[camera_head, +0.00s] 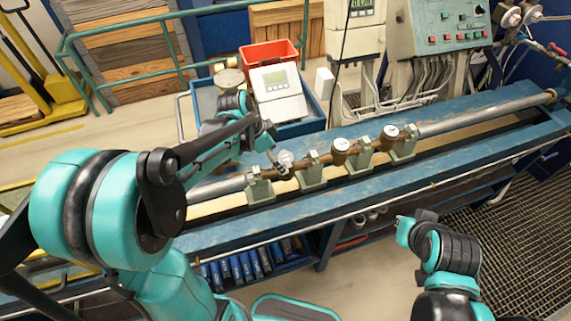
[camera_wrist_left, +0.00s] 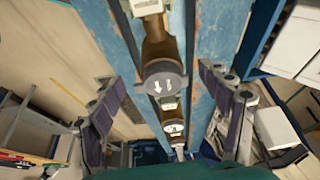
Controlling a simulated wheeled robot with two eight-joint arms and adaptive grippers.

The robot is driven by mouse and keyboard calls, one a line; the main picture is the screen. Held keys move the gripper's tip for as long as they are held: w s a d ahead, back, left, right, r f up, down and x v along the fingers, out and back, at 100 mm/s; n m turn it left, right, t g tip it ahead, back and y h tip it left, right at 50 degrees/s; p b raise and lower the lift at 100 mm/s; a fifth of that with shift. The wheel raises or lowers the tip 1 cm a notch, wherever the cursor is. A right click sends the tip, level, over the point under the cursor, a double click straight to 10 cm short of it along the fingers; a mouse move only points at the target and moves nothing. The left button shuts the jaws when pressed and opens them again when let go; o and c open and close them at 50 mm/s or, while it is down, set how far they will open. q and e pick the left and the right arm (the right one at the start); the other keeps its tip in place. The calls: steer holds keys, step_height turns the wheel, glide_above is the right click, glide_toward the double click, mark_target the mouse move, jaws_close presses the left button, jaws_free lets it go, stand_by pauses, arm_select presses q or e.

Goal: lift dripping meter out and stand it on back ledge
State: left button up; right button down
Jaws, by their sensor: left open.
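Three small brass meters sit in line on the bench pipe: a left one (camera_head: 285,158), a middle one (camera_head: 340,145) and a right one (camera_head: 390,131). I cannot see drops, so I cannot tell which drips. My left gripper (camera_head: 275,161) is at the left meter. In the left wrist view, its open fingers (camera_wrist_left: 166,88) stand apart on both sides of a round lid with white arrows (camera_wrist_left: 163,84); no grip shows. The blue back ledge (camera_head: 440,107) runs behind the pipe. My right arm's end (camera_head: 412,228) is in front of the bench, its fingers unclear.
Grey clamp blocks (camera_head: 310,178) hold the pipe between the meters. A control panel (camera_head: 440,28) stands behind. The ledge's right stretch looks clear.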

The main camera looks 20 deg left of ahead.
mark_target(305, 164)
arm_select(q)
steer(key=b+x, duration=0.2)
steer(key=x, duration=0.6)
steer(key=shift+a+f, duration=0.1)
jaws_close()
